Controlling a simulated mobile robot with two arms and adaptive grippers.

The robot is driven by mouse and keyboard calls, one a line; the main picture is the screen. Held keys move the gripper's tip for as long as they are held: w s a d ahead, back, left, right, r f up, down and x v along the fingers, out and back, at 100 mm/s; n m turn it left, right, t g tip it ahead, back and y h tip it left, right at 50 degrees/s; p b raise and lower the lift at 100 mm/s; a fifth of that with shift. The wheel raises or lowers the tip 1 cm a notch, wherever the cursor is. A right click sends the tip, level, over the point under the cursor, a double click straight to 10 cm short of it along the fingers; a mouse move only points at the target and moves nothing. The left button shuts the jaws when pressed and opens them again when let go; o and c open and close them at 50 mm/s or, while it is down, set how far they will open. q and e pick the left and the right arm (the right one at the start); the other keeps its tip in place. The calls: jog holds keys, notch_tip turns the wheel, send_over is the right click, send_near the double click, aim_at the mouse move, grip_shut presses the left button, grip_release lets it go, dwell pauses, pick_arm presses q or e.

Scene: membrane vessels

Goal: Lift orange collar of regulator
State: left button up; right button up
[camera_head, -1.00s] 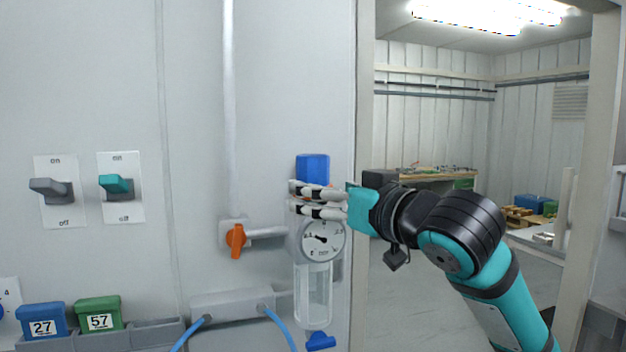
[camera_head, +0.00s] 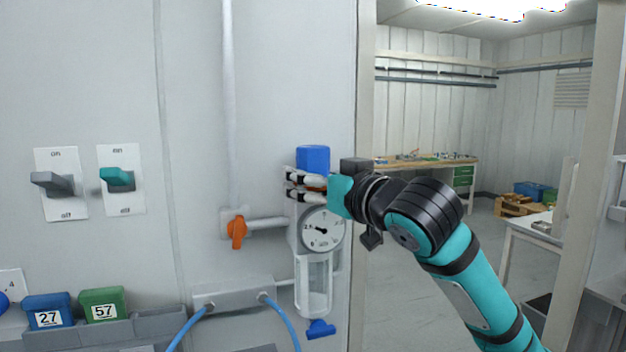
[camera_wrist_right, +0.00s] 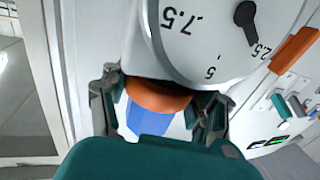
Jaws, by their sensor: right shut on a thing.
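The regulator (camera_head: 313,275) is mounted on the grey wall, with a blue knob (camera_head: 313,158) on top, a round gauge and a clear bowl below. Its orange collar (camera_head: 315,184) sits under the blue knob, mostly hidden by fingers in the head view. In the right wrist view the orange collar (camera_wrist_right: 157,95) lies between the fingers, with the blue knob (camera_wrist_right: 145,122) beside it. My right gripper (camera_head: 303,187) is shut on the orange collar, one finger on each side of it. My left gripper is not in view.
An orange valve handle (camera_head: 237,232) is on the pipe left of the regulator. Two switches (camera_head: 52,184) (camera_head: 118,180) are on the wall. Blue hoses leave a grey manifold (camera_head: 233,292). Numbered bins (camera_head: 48,312) stand lower left. A doorway opens at right.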

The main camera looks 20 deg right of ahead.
jog(key=c, duration=0.7)
jog(key=shift+r+p, duration=0.85)
jog(key=shift+p, duration=0.1)
jog(key=o, duration=1.7)
jog(key=shift+f, duration=0.1)
jog(key=shift+s, duration=0.1)
jog(key=v, duration=1.1)
jog(key=shift+s+d, duration=0.15)
jog(key=shift+s, duration=0.25)
